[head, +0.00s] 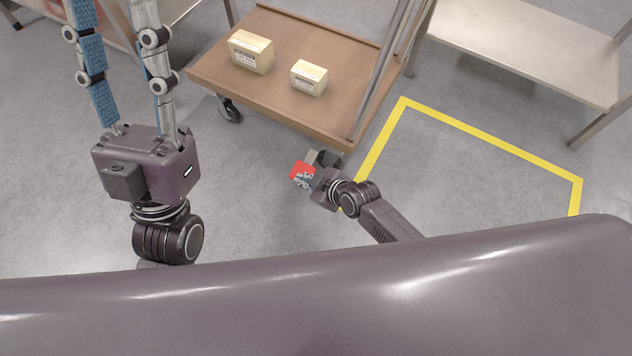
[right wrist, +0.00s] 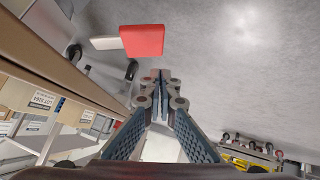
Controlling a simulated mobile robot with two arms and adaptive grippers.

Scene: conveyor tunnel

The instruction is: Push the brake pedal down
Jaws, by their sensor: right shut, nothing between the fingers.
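The red brake pedal (head: 301,171) shows low by the near edge of the brown cart in the head view, partly covered by my right gripper (head: 304,181). In the right wrist view the red pedal (right wrist: 143,40) is a flat plate on a pale arm. The right gripper's fingertips (right wrist: 161,75) are shut together and empty, and appear just short of the pedal with a small gap in the picture. My left gripper (head: 112,45) points away over the floor, fingers apart, with its tips at the top edge of the head view.
The brown cart (head: 212,75) carries two cardboard boxes (head: 251,52) (head: 309,78) and has a caster (head: 229,110). A yellow floor marking (head: 490,135) lies right of it. A metal table (head: 530,50) stands at the back right. The floor around the pedal is clear.

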